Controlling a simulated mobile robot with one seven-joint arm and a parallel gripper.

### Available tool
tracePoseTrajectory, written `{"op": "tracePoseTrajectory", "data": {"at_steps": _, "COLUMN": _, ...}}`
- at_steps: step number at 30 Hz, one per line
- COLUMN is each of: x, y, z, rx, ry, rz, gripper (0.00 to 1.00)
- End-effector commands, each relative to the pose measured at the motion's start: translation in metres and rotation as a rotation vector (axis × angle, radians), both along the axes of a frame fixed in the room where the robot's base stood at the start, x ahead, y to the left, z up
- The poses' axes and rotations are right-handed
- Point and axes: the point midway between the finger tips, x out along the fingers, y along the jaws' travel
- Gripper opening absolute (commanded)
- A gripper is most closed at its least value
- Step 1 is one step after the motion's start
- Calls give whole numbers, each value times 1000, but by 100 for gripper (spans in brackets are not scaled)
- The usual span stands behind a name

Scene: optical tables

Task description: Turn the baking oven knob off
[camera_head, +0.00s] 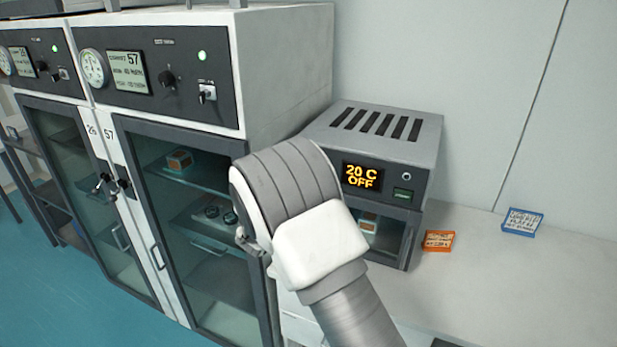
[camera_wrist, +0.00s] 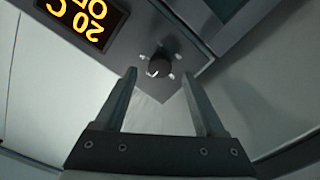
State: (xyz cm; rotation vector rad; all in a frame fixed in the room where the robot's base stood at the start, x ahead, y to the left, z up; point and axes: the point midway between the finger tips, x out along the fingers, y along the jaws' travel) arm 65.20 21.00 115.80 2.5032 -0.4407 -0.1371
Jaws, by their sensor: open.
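The baking oven (camera_head: 425,135) is a small grey box with slots on top, on the white bench. The round dark knob (camera_wrist: 159,66) with a white pointer mark shows in the wrist view, beside the display. My gripper (camera_wrist: 159,76) is open and empty, its fingertips either side of the knob in the picture; I cannot tell whether they touch it. In the head view my arm hides the knob and the fingers.
Tall cabinets with glass doors (camera_head: 190,230) and a control panel (camera_head: 150,68) stand close on the left.

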Motion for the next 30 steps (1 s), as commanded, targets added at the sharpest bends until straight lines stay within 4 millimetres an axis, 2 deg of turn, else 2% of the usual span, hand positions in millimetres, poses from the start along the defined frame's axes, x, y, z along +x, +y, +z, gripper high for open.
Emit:
{"op": "tracePoseTrajectory", "data": {"at_steps": 9, "x": -75, "y": 29, "z": -2, "rx": 1, "ry": 2, "rz": 5, "gripper": 72}}
{"op": "tracePoseTrajectory", "data": {"at_steps": 15, "x": -113, "y": 42, "z": -1, "rx": 0, "ry": 2, "rz": 2, "gripper": 72}}
{"op": "tracePoseTrajectory", "data": {"at_steps": 21, "x": -132, "y": 48, "z": -1, "rx": 0, "ry": 1, "rz": 0, "gripper": 72}}
{"op": "tracePoseTrajectory", "data": {"at_steps": 30, "x": -135, "y": 49, "z": 0, "rx": -1, "ry": 1, "rz": -1, "gripper": 72}}
